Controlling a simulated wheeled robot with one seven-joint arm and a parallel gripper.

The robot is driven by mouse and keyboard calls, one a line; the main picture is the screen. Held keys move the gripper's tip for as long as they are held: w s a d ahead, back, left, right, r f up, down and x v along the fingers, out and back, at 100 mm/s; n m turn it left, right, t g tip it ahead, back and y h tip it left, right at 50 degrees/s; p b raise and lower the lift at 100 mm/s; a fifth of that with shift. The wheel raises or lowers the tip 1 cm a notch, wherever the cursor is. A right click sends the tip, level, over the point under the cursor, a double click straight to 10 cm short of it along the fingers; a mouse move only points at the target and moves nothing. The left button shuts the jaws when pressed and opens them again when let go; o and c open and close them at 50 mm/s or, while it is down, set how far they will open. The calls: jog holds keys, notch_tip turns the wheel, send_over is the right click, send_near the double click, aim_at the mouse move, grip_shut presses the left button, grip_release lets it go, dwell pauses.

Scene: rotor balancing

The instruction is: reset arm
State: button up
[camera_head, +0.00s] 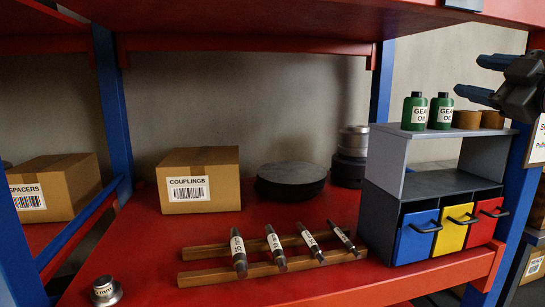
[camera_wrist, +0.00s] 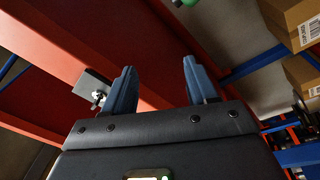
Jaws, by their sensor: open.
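My gripper (camera_head: 484,78) is at the upper right in the head view, in front of the right blue post, with its blue fingers pointing left. It is raised above the red shelf (camera_head: 158,262), near the level of the green bottles. In the wrist view my gripper (camera_wrist: 157,88) shows two blue fingers spread apart with nothing between them. The gripper is open and empty. Most of the arm behind it lies outside the head view.
Labelled tools (camera_head: 276,246) lie across a wooden rack (camera_head: 222,275). A drawer unit (camera_head: 378,205) carries green bottles (camera_head: 414,111) close to my gripper. A COUPLINGS box (camera_head: 199,181), black discs (camera_head: 290,181) and a small metal part (camera_head: 105,291) sit on the shelf. A red beam (camera_head: 235,45) runs overhead.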

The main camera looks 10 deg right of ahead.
jog(key=s+a+f+m+h, duration=0.1)
jog(key=a+f+m, duration=0.3)
jog(key=f, duration=0.7)
jog(key=s+a+f+m+h, duration=0.1)
jog(key=a+f+m, duration=0.3)
jog(key=f, duration=0.7)
jog(key=s+a+f+m+g+h, duration=0.1)
jog(key=s+a+f+m, duration=0.1)
jog(key=s+a+f, duration=0.4)
jog(key=s+a+f+m+g+h, duration=0.1)
jog(key=s+a+f+m, duration=0.1)
jog(key=s+f, duration=0.35)
jog(key=s+a+f+g, duration=0.1)
jog(key=s+a+f, duration=0.25)
jog(key=s, duration=0.35)
jog(key=s+a+f+g, duration=0.1)
jog(key=s+a+f, duration=0.1)
jog(key=s+f, duration=0.35)
jog(key=s+a+r+g+y, duration=0.1)
jog(key=s+a+y, duration=0.1)
jog(key=s, duration=1.5)
jog(key=shift+s+a+y, duration=0.15)
jog(key=shift+a+y, duration=0.05)
jog(key=shift+y, duration=0.3)
